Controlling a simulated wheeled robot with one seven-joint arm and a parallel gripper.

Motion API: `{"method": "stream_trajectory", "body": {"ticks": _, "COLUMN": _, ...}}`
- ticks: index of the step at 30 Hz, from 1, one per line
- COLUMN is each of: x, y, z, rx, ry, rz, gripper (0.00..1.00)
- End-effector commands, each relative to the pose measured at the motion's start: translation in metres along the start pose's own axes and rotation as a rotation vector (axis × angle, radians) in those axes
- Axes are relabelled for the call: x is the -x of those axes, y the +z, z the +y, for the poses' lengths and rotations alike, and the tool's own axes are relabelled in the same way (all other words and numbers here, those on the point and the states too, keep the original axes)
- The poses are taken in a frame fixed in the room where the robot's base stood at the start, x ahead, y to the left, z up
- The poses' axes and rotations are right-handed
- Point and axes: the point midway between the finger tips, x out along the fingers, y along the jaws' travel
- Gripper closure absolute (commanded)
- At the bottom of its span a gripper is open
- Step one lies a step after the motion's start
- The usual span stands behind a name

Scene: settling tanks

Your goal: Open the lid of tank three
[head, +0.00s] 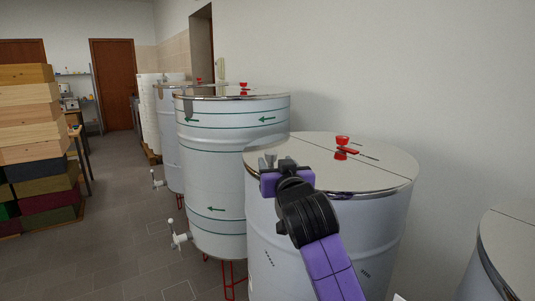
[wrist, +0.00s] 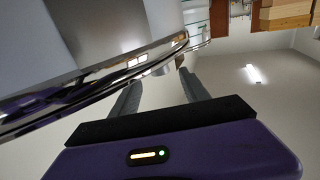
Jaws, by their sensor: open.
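Several metal tanks stand in a row along the wall; I see no number that shows which is tank three. My gripper (head: 267,162) is at the left front rim of the near tank (head: 350,235). That tank's lid (head: 375,172) lies flat, with a seam across it, a red knob (head: 342,140) and a red handle (head: 348,151). In the wrist view my open fingers (wrist: 160,78) are empty, close to a shiny rim (wrist: 120,68). I cannot tell whether they touch it.
A tank with green bands (head: 225,150) stands just behind to the left, and another tank (head: 500,260) is cut off at the lower right. White valves (head: 179,240) stick out low. Stacked wooden boxes (head: 28,115) stand far left. The tiled floor (head: 110,225) between is clear.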

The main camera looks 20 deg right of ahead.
Motion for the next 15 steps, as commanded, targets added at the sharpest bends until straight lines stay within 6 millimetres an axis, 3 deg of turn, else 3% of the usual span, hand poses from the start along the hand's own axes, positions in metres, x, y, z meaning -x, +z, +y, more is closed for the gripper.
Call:
{"method": "stream_trajectory", "body": {"ticks": 9, "x": -0.044, "y": -0.002, "z": 0.001, "rx": 0.002, "ry": 0.001, "rz": 0.000, "gripper": 0.46}}
{"method": "stream_trajectory", "body": {"ticks": 15, "x": -0.064, "y": -0.002, "z": 0.000, "rx": 0.001, "ry": 0.001, "rz": 0.000, "gripper": 0.46}}
